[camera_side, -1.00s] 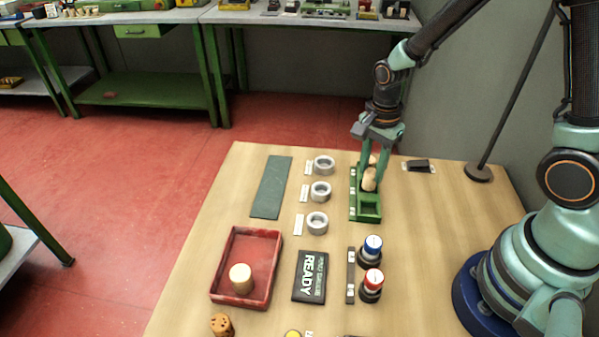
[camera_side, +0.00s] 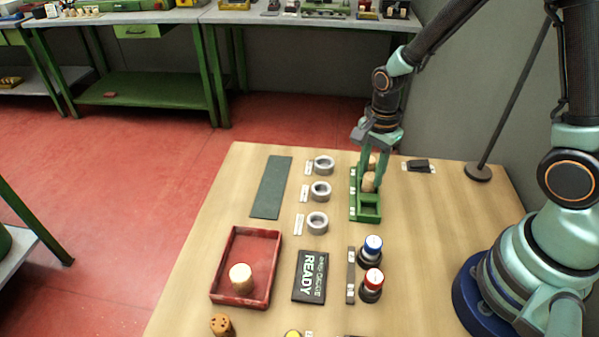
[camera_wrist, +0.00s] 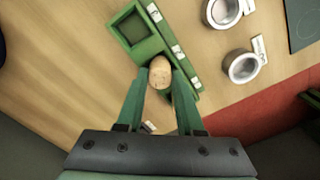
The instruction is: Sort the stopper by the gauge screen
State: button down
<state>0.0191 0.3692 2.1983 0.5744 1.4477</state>
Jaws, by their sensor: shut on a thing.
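My gripper (camera_side: 370,178) points down over the green rack (camera_side: 368,213) and is shut on a pale cork stopper (camera_side: 369,183). The stopper is upright at the rack's middle compartment; I cannot tell whether it rests on the floor of it. The wrist view shows its rounded top (camera_wrist: 161,73) between my fingertips (camera_wrist: 160,80). A second pale shape (camera_side: 373,161), perhaps another stopper, shows behind the fingers. The rack's near compartment is empty. The dark gauge screen (camera_side: 311,276) lies on the table and reads READY.
A red tray (camera_side: 232,236) at the left holds one pale stopper (camera_side: 240,277). Several grey rings (camera_side: 317,223) stand left of the rack. A blue-topped (camera_side: 373,245) and a red-topped piece (camera_side: 372,281) stand nearer. The table right of the rack is mostly clear.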

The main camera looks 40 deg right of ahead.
jog(key=shift+f, duration=0.15)
jog(key=shift+c, duration=2.3)
grip_release()
notch_tip(320, 180, up, 12)
jog(key=s+r+n+t, duration=0.5)
jog(key=r+n, duration=0.4)
jog(key=n, duration=0.7)
jog(key=shift+s+a+n+t, duration=0.2)
jog(key=shift+a+n+t, duration=0.1)
jog(key=shift+n, duration=0.1)
